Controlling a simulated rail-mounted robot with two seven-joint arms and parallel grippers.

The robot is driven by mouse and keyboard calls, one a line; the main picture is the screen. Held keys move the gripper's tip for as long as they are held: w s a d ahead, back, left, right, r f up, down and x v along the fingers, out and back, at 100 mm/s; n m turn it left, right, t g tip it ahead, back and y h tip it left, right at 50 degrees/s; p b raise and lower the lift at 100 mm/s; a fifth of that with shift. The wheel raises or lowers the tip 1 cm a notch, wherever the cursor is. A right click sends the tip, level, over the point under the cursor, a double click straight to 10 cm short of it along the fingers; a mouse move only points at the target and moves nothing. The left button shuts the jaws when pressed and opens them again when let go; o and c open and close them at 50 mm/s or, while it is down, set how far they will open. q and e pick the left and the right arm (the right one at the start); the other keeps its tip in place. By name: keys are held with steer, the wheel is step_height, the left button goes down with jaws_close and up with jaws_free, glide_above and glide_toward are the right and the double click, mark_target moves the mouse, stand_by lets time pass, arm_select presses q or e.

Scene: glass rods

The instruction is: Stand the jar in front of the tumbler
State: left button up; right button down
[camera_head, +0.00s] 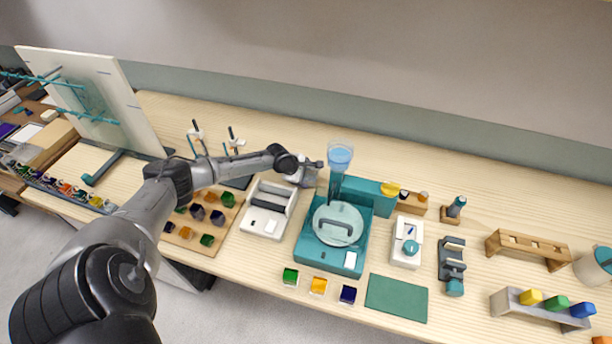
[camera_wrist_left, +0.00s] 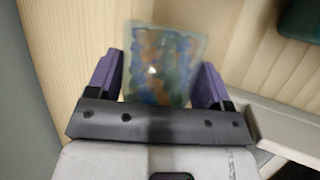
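In the left wrist view, a square, see-through jar (camera_wrist_left: 165,65) with mottled blue, teal and brown contents sits between the purple fingers of my left gripper (camera_wrist_left: 160,75). It fills the gap, and both fingers seem to press its sides; its image is blurred. In the head view, my left gripper (camera_head: 312,166) is behind the left part of the teal wheel machine, and the jar is not clear there. The slate device with rollers and a cylinder (camera_head: 452,262) right of centre looks like the tumbler; I cannot be certain. My right gripper is not in view.
The teal machine (camera_head: 310,250) carries a tall clear vessel of blue water (camera_head: 340,157). A white box with a teal knob (camera_head: 406,242) stands left of the slate device. A green mat (camera_head: 396,297) and small coloured jars (camera_head: 318,286) lie along the front edge. A wooden rack (camera_head: 525,248) stands right.

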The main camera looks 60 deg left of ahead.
arm_select(q)
steer(key=c, duration=0.4)
steer(key=shift+r, duration=0.2)
